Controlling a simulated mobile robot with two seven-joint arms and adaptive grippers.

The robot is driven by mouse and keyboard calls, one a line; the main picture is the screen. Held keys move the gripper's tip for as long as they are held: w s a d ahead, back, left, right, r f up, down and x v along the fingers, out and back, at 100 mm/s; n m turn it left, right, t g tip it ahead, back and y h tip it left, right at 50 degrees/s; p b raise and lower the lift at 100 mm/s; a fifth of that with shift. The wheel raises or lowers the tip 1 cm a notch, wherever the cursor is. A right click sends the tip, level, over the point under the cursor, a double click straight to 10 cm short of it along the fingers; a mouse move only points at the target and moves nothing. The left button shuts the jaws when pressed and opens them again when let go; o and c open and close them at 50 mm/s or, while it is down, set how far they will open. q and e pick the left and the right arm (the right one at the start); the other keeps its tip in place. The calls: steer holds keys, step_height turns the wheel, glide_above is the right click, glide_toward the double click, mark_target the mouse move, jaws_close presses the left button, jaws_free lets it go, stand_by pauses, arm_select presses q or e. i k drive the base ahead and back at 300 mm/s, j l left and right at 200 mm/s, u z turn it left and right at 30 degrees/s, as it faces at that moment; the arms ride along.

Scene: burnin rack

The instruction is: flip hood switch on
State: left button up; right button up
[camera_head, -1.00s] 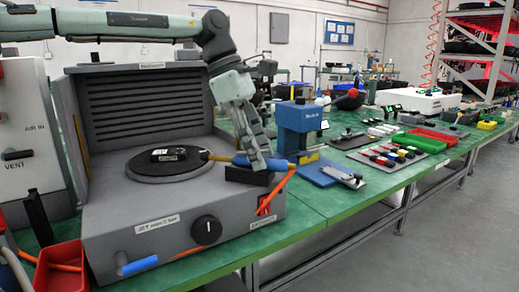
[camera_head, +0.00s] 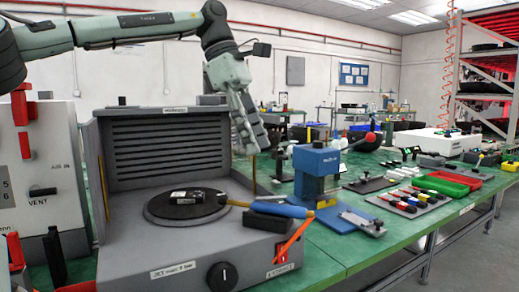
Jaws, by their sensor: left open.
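The grey hood unit (camera_head: 190,245) has a slatted back panel (camera_head: 165,150) and a round black plate (camera_head: 187,207) on its top. At the right of its front face is a small red switch (camera_head: 282,250) above a white label; an orange strip crosses close to it, and I cannot tell the switch's position. My left gripper (camera_head: 250,146) hangs above the right rear of the hood, open and empty, well above the switch and apart from it. My right gripper is not in view.
A blue-handled tool (camera_head: 278,209) lies on a black block on the hood's right top. A blue press (camera_head: 317,172) stands just right of the hood. A black knob (camera_head: 222,277) is on the front face. Colored parts and trays (camera_head: 443,184) lie farther right.

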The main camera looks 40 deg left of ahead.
mark_target(283, 258)
steer(key=k+l, duration=1.2)
steer(key=l, duration=0.1)
